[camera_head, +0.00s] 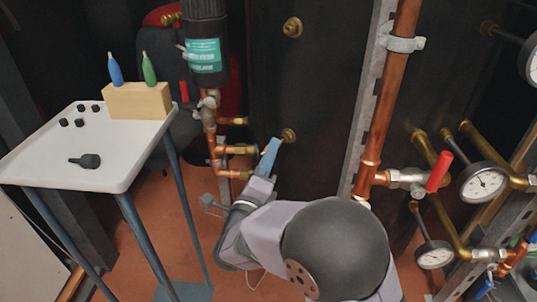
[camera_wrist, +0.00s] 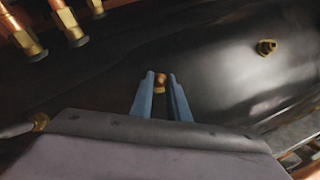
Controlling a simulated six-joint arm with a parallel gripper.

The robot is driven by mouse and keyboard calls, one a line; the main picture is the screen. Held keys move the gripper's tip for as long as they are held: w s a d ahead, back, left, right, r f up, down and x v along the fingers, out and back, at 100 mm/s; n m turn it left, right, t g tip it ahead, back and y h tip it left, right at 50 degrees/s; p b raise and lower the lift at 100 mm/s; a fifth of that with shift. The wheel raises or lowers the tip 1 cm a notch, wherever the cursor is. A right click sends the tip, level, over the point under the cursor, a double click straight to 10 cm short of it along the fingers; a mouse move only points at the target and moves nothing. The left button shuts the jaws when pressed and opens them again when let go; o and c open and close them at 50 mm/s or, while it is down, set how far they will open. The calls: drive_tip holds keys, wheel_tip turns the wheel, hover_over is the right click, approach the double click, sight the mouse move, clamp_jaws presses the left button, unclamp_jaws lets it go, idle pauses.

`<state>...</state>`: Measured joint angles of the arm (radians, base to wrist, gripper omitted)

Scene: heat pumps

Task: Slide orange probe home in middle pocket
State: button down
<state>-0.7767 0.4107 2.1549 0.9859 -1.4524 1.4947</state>
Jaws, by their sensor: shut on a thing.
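My gripper (camera_head: 273,146) has its blue fingers at a brass pocket (camera_head: 288,135) on the dark tank. In the wrist view the fingers (camera_wrist: 161,82) are close together around a small orange piece (camera_wrist: 161,77), which I take to be the orange probe; most of it is hidden. Brass shows just beside it between the fingers. How deep the probe sits in the pocket cannot be told. Another brass pocket (camera_head: 292,27) is higher on the tank. The wrist view shows brass fittings to the right (camera_wrist: 265,47) and left (camera_wrist: 40,122) of my fingers.
A wooden block (camera_head: 138,101) on the white table (camera_head: 40,156) holds a blue probe (camera_head: 115,69) and a green probe (camera_head: 149,68). Black pieces lie nearby. Copper branches (camera_head: 233,149) are close left of my gripper; a vertical copper pipe (camera_head: 389,90) stands right.

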drive_tip(key=shift+w+d+b, duration=0.35)
drive_tip(key=shift+w+d, duration=0.1)
drive_tip(key=shift+w, duration=0.1)
idle(0.7)
idle(0.3)
drive_tip(key=c, duration=1.6)
unclamp_jaws()
drive_tip(key=p+v, duration=0.1)
drive_tip(key=v, duration=0.6)
drive_tip(key=shift+s+f+p, duration=0.1)
drive_tip(key=shift+s+p, duration=0.05)
drive_tip(key=shift+p, duration=0.15)
